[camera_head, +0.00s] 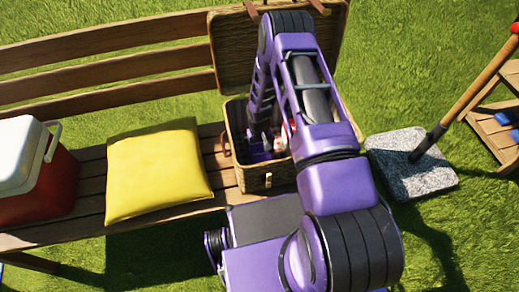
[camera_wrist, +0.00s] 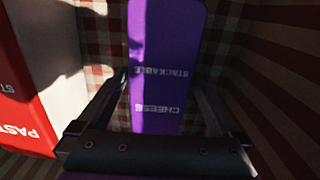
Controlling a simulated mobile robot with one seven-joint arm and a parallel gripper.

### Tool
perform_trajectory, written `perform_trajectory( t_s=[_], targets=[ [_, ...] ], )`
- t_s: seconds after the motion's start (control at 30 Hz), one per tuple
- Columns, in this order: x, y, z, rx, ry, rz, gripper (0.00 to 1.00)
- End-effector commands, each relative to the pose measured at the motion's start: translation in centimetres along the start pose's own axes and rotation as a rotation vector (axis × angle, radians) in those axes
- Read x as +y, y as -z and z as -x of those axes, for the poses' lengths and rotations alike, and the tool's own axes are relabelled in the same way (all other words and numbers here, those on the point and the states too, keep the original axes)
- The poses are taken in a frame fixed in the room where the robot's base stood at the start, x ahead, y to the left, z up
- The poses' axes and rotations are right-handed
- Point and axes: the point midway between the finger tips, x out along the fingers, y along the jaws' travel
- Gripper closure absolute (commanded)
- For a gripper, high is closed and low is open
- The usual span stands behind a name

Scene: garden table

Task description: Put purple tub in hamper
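The purple tub (camera_wrist: 165,55) shows in the wrist view between the two fingers of my gripper (camera_wrist: 162,80), with the words "STACKABLE" and "CHEESE" on its face. The fingertips come up close to its left and right edges; I cannot tell whether they press on it. The hamper (camera_head: 242,172) is a wicker basket on the bench with its lid raised. My gripper reaches down into it, and the checked lining (camera_wrist: 100,45) shows around the tub. Whether the tub rests on the hamper floor is hidden.
A red and white pack (camera_wrist: 40,95) stands left of the tub inside the hamper. A yellow cushion (camera_head: 155,172) and a red cooler with a white lid (camera_head: 30,165) lie left along the bench. A stone slab (camera_head: 405,170) is on the grass at right.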

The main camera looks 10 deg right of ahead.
Motion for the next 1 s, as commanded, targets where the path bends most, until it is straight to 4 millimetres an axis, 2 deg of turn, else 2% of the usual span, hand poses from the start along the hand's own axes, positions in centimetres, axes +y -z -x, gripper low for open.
perform_trajectory(
  t_s=[0.17, 0.27, 0.7, 0.83, 1.0],
  targets=[
    [0.0, 0.0, 0.1, 0.000, 0.000, 0.000, 0.00],
    [0.0, 0.0, 0.9, 0.001, 0.000, 0.000, 0.00],
    [0.0, 0.1, 9.7, 0.002, 0.000, -0.001, 0.00],
    [0.0, 0.0, 11.4, 0.001, 0.000, 0.000, 0.00],
    [0.0, 0.0, 12.3, 0.000, 0.000, 0.000, 0.00]
  ],
)
